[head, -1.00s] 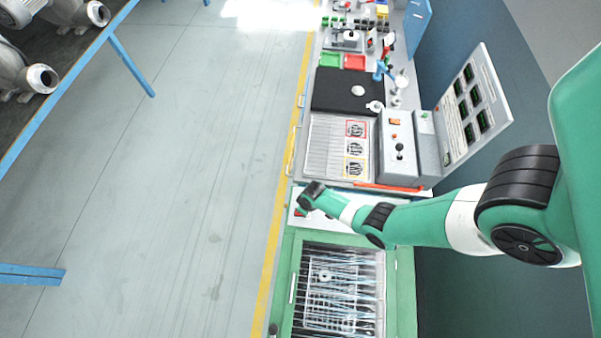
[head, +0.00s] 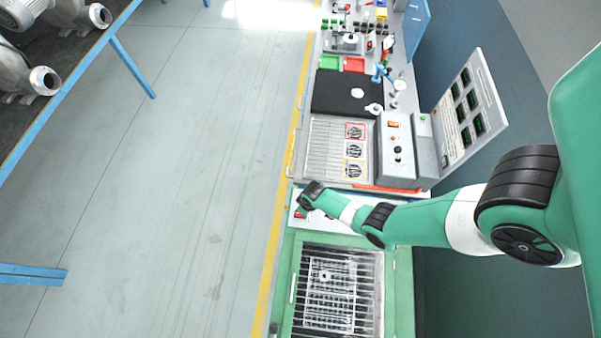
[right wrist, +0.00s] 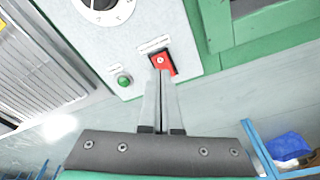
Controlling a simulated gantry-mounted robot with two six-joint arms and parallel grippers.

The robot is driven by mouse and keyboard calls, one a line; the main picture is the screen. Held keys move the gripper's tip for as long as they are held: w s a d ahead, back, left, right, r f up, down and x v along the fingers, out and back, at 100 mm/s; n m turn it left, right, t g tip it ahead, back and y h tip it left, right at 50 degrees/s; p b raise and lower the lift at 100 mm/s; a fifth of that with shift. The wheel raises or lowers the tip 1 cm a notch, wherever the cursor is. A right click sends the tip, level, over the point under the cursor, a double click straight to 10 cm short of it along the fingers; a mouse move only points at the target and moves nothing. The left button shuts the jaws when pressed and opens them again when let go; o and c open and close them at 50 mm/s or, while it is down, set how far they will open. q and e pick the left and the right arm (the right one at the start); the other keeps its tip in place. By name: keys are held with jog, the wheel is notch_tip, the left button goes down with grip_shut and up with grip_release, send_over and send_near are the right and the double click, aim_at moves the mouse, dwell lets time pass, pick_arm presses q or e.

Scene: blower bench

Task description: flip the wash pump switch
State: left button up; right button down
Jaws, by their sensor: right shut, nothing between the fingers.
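A red switch (right wrist: 160,61) in a dark frame sits on the pale control panel (right wrist: 153,25), with a small label above it too blurred to read; I take it for the wash pump switch. My right gripper (right wrist: 161,78) is shut and empty, its fingertips at the switch's lower edge and covering part of it. I cannot tell whether they touch it. In the head view the right gripper (head: 304,205) is over the panel strip beside the green wash basin (head: 288,290). No water streaks show over the basin's rack (head: 328,295). My left gripper is out of view.
A green button (right wrist: 123,80) and a round dial (right wrist: 100,4) share the panel. A ribbed metal tray (head: 325,150) and a grey control box (head: 397,145) lie beyond it. The floor left of the yellow line (head: 267,260) is open.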

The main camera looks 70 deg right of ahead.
notch_tip(320, 180, up, 4)
jog(key=p, duration=0.3)
jog(key=shift+r, duration=0.15)
dwell(0.3)
